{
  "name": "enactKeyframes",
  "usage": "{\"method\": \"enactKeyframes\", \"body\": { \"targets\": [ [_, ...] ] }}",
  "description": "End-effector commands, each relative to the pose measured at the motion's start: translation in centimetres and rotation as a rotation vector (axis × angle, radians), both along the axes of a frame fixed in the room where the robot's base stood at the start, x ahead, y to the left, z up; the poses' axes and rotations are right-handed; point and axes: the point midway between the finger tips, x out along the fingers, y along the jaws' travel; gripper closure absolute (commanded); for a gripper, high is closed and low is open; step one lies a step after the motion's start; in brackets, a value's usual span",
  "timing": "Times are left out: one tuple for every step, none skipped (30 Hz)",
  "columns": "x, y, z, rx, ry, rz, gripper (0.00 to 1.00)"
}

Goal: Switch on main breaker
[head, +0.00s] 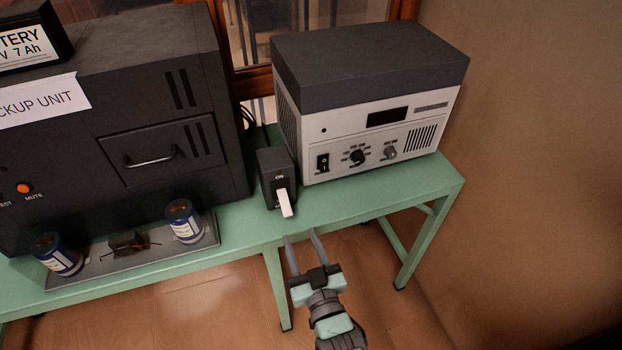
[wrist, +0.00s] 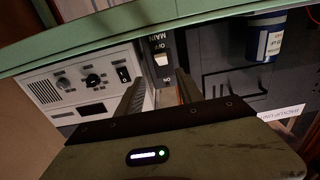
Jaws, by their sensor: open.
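The main breaker (head: 267,186) is a small black box with a white lever (head: 285,204). It stands on the green table between the backup unit and the white-fronted device. ON is printed above the lever, and the lever points down and outward, away from ON. The wrist view shows the breaker (wrist: 153,43) upside down with MAIN, OFF and ON labels, and its white lever (wrist: 162,60). My gripper (head: 302,238) is open and empty, in front of the table edge, below and apart from the lever. Its fingers also show in the wrist view (wrist: 157,88).
The dark backup unit (head: 110,120) is left of the breaker, and the white-fronted device (head: 375,135) is close on its right. A grey tray (head: 130,262) with two blue cylinders lies front left. The green table's (head: 345,212) front right part is bare.

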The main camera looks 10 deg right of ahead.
Motion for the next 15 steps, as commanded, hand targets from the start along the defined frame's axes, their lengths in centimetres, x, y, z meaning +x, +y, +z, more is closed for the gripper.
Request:
{"method": "enactKeyframes", "body": {
  "targets": [
    [0.0, 0.2, -0.3, -0.004, 0.014, 0.007, 0.56],
    [0.1, 0.3, -0.4, -0.005, 0.018, 0.009, 0.56],
    [0.3, 0.4, -0.4, -0.006, 0.02, 0.011, 0.56],
    [0.5, 0.5, -0.4, -0.006, 0.02, 0.011, 0.56],
    [0.8, 0.5, -0.4, -0.005, 0.018, 0.011, 0.56],
    [1.3, 0.6, -0.4, -0.004, 0.017, 0.01, 0.56],
    [1.7, 0.7, -0.4, -0.004, 0.017, 0.01, 0.56],
    [2.1, 0.8, -0.5, -0.004, 0.018, 0.01, 0.56],
    [2.7, 1.0, -0.6, -0.002, 0.019, 0.012, 0.56],
    [3.2, 1.1, -0.6, -0.003, 0.02, 0.01, 0.56],
    [3.8, 1.1, -0.6, -0.003, 0.019, 0.009, 0.56],
    [4.6, 1.3, -0.6, -0.005, 0.017, 0.009, 0.56],
    [5.1, 1.4, -0.5, -0.003, 0.017, 0.009, 0.56],
    [5.6, 1.7, -0.5, -0.001, 0.017, 0.01, 0.56],
    [6.2, 1.8, -0.5, -0.002, 0.016, 0.01, 0.56]
  ]
}}
